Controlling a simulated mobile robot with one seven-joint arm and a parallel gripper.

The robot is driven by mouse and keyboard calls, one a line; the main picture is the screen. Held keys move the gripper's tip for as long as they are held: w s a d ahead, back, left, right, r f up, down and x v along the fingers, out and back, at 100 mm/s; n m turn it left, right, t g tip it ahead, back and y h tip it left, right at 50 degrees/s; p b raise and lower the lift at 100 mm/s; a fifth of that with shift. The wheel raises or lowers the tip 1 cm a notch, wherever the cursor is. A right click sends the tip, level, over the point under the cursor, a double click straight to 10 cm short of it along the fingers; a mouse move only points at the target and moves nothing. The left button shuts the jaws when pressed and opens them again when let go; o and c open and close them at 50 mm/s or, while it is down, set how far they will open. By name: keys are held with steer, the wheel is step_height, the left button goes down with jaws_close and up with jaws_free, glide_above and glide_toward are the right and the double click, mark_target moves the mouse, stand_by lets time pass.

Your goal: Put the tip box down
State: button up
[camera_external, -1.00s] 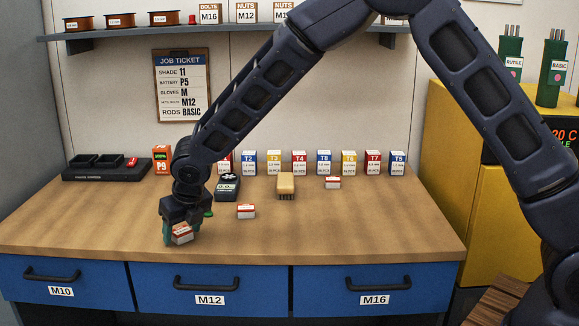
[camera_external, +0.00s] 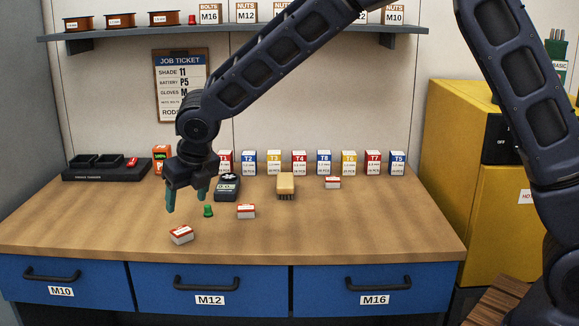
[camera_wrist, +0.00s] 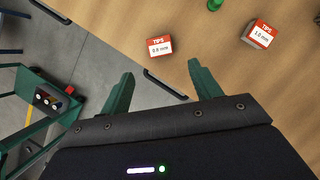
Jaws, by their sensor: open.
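A small red-and-white tip box (camera_external: 181,235) rests on the bench top near its front edge, left of centre. In the wrist view this tip box (camera_wrist: 160,46) reads "TIPS 0.8 mm" and lies beyond my fingertips, apart from them. My gripper (camera_external: 186,200) hangs above the bench, up and behind the box, with its green fingers apart and nothing between them. In the wrist view my gripper (camera_wrist: 159,80) also shows open and empty. A second tip box (camera_external: 246,211) stands to the right; it reads "1.0 mm" in the wrist view (camera_wrist: 259,34). A third similar box (camera_external: 333,182) sits farther back.
A green cap-like piece (camera_external: 208,211) stands between the two nearer boxes. A dark meter (camera_external: 227,188), a brush (camera_external: 286,185) and a row of labelled boxes (camera_external: 324,162) stand behind. A black tray (camera_external: 107,174) is at the back left. The right front of the bench is clear.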

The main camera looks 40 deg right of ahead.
steer(key=s+d+r+m+h, duration=0.1)
steer(key=s+d+r+m, duration=1.6)
steer(key=s+d+r, duration=0.2)
steer(key=s+d+m, duration=0.3)
steer(key=s+m, duration=0.3)
steer(key=s, duration=0.3)
steer(key=s+d+m, duration=0.3)
steer(key=s+m, duration=0.3)
steer(key=s, duration=0.3)
steer(key=s+d+m+y, duration=0.1)
steer(key=s+d+m, duration=0.3)
steer(key=s+m, duration=0.3)
steer(key=s, duration=0.2)
steer(key=shift+s, duration=0.4)
steer(key=shift+o, duration=0.5)
steer(key=shift+w+r, duration=0.1)
